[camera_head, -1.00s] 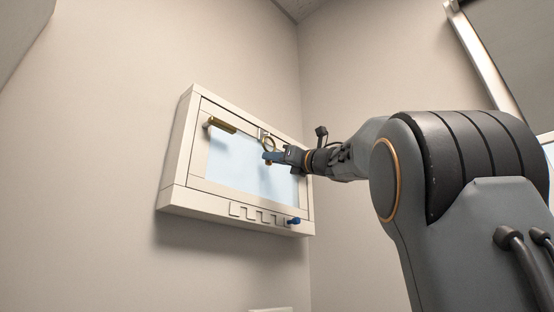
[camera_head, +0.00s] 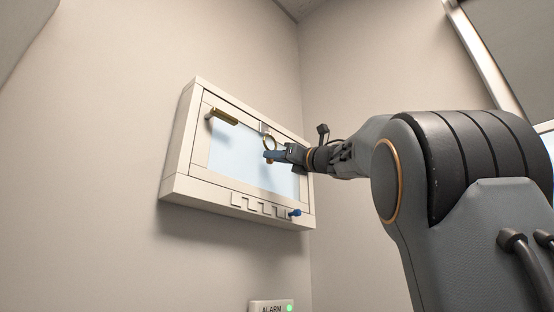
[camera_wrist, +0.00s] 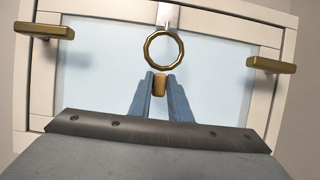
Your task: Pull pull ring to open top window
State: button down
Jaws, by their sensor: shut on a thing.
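The top window (camera_head: 190,155) is a pale framed pane on the wall, and its sash looks flush with the frame. The brass pull ring (camera_wrist: 163,33) hangs from a small metal bracket (camera_wrist: 167,16) at the top middle of the sash; the ring also shows in the head view (camera_head: 266,138). My gripper (camera_wrist: 160,82) has blue fingers shut on a short brass tab (camera_wrist: 160,87) just below the ring. In the head view my gripper (camera_head: 270,156) is in front of the pane. Whether the tab joins the ring is hard to tell.
Brass handles stick out at the sash's left (camera_wrist: 44,31) and right (camera_wrist: 271,65). A slotted track (camera_head: 262,205) with a blue knob (camera_head: 295,212) runs along the lower frame. An alarm box (camera_head: 271,306) with a green light is below. A side wall stands close at right.

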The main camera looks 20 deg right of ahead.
jog(key=c, duration=1.6)
grip_release()
jog(key=shift+d, duration=0.2)
jog(key=shift+c, duration=0.2)
jog(key=shift+a, duration=0.15)
jog(key=b+v, duration=0.4)
jog(key=v, duration=0.3)
jog(key=shift+s, duration=0.3)
jog(key=shift+d+f, duration=0.2)
